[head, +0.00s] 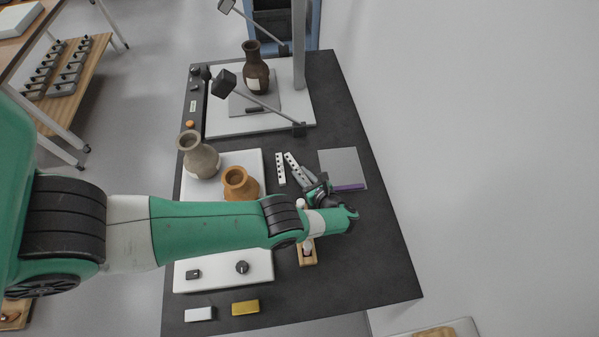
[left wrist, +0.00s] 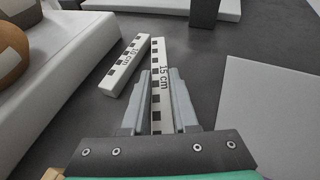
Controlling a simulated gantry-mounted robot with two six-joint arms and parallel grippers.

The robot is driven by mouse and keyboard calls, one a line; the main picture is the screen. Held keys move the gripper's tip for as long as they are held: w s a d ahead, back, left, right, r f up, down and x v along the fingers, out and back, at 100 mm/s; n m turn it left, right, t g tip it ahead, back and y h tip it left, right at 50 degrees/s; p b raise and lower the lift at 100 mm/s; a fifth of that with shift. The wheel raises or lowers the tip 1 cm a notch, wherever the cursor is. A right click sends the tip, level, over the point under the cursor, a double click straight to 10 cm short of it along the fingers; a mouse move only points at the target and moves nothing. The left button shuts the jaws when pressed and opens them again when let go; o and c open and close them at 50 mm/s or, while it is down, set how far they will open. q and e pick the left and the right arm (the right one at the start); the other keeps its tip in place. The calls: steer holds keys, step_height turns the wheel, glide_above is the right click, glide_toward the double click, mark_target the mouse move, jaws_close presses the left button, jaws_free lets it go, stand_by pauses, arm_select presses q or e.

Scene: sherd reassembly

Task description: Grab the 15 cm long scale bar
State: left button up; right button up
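The 15 cm scale bar (left wrist: 158,62) is a narrow white strip with black squares and a "15 cm" mark. It also shows in the head view (head: 292,163). My left gripper (left wrist: 160,75) has one finger on each long side of it, and the fingers look close against it with little or no gap. The bar's near part runs back between the fingers toward the palm. In the head view the left gripper (head: 305,180) is largely hidden by its own wrist. A shorter 10 cm scale bar (left wrist: 124,65) lies just left, apart from the fingers. My right gripper is out of view.
A grey square sheet (head: 343,165) lies right of the gripper, with a purple strip (head: 348,187) near it. A white pad (head: 225,275) with an orange-brown vessel (head: 240,183) and a grey-brown one (head: 198,155) lies left. A camera stand (head: 300,50) is behind. The table's right side is clear.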

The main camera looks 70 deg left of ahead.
mark_target(302, 175)
arm_select(q)
jaws_close()
step_height(302, 175, up, 10)
steer(key=p, duration=1)
